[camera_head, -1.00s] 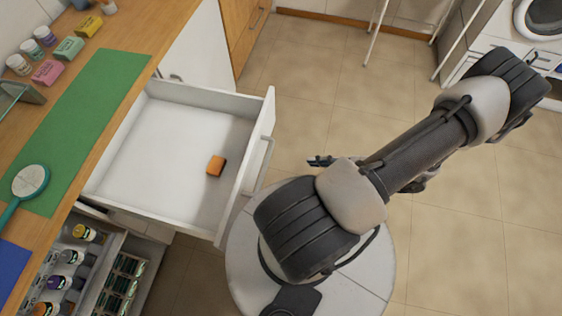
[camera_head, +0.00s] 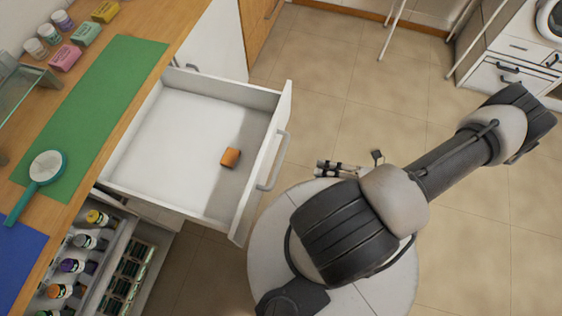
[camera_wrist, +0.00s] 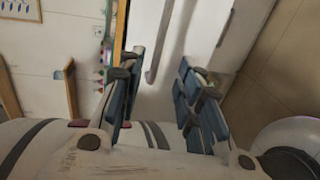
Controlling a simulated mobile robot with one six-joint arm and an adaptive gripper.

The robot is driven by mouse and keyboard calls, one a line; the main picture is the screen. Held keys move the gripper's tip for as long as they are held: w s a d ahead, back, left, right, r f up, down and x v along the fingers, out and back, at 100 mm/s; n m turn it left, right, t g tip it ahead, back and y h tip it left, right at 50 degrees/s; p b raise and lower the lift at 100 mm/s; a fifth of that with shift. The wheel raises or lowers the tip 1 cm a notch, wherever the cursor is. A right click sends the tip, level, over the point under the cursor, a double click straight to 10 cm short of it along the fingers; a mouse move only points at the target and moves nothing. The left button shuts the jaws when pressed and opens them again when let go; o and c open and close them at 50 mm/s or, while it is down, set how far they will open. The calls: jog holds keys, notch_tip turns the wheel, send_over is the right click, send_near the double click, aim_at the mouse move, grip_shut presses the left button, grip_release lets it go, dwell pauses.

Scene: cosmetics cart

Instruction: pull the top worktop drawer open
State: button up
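The top worktop drawer (camera_head: 165,140) is white and stands pulled far out from under the wooden worktop. Its inside shows, with a small orange-brown block (camera_head: 230,157) near the front. Its grey bar handle (camera_head: 274,161) is on the outer face. My gripper (camera_head: 338,168) is to the right of the handle, apart from it, partly hidden by my arm. In the wrist view my gripper (camera_wrist: 163,78) has its two dark blue fingers spread with nothing held between them. A pale bar that looks like the handle (camera_wrist: 159,42) shows beyond the fingers.
The worktop (camera_head: 130,100) carries a green mat (camera_head: 95,115), a round-headed teal hand mirror (camera_head: 46,167), and several jars and boxes. Below the open drawer, another open compartment holds several bottles (camera_head: 72,265). Tiled floor (camera_head: 340,70) is clear beyond the drawer.

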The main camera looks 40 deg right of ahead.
aim_at(279, 162)
jog(key=b+x, duration=0.2)
jog(key=x, duration=1.3)
jog(key=shift+r, duration=0.1)
jog(key=shift+d, duration=0.1)
grip_shut()
